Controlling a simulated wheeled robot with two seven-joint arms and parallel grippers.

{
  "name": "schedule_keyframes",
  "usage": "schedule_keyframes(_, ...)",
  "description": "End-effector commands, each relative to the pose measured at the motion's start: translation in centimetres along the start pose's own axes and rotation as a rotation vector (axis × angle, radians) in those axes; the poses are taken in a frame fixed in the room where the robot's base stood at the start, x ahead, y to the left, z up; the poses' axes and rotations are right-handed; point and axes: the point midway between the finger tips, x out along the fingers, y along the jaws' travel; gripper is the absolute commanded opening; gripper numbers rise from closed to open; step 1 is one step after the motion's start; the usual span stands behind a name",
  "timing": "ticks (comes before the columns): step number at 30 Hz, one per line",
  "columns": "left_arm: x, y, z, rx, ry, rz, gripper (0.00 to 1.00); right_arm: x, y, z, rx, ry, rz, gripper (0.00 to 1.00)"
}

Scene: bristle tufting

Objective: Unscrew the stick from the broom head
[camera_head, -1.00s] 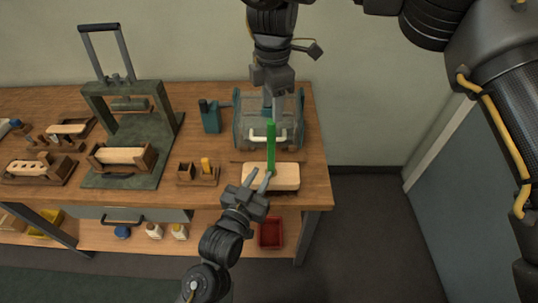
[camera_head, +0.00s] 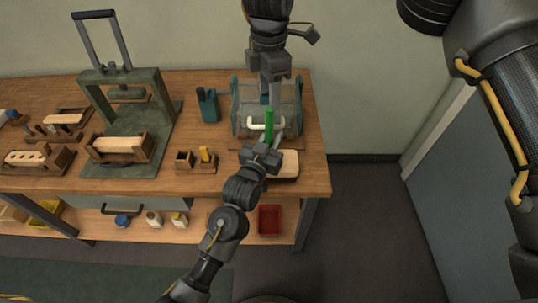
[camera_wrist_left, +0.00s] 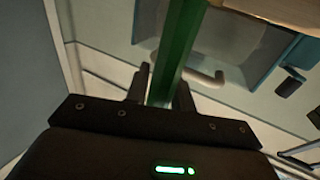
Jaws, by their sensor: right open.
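The green stick (camera_head: 269,122) stands upright at the broom head (camera_head: 287,165), a pale wooden block near the bench's right front edge. My left gripper (camera_head: 266,147) is at the stick's lower part, just above the block, and hides part of both. In the left wrist view its two fingers (camera_wrist_left: 163,88) stand close on either side of the green stick (camera_wrist_left: 178,50) and look closed on it. Part of the pale block (camera_wrist_left: 280,10) shows at top right there. My right gripper (camera_head: 272,92) points down from above, open, its fingertips near the stick's top. The stick's joint with the block is hidden.
A clear teal-edged case (camera_head: 240,110) with a white handle stands just behind the stick. A green press (camera_head: 122,125), a teal bottle (camera_head: 208,106) and small wooden holders (camera_head: 196,162) are to the left. A red bin (camera_head: 269,219) sits on the lower shelf.

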Motion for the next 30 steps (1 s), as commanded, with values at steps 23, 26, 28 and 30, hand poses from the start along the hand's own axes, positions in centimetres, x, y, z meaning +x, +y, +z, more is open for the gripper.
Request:
schedule_keyframes(23,0.3,0.0,0.0,0.0,0.0,0.0,0.0,-0.1,0.0,0.2,0.003,0.001,0.003,0.45)
schedule_keyframes(26,0.3,0.0,0.0,0.0,0.0,0.0,0.0,-1.2,-0.2,0.4,-0.005,0.023,0.015,0.45)
schedule_keyframes(28,0.3,0.0,0.0,0.0,-0.001,0.0,0.0,-1.7,-0.5,0.3,0.055,0.03,0.026,0.45)
schedule_keyframes(30,0.3,0.0,0.0,0.0,-0.001,0.0,0.0,-2.0,-0.8,0.4,0.158,0.033,0.037,0.45)
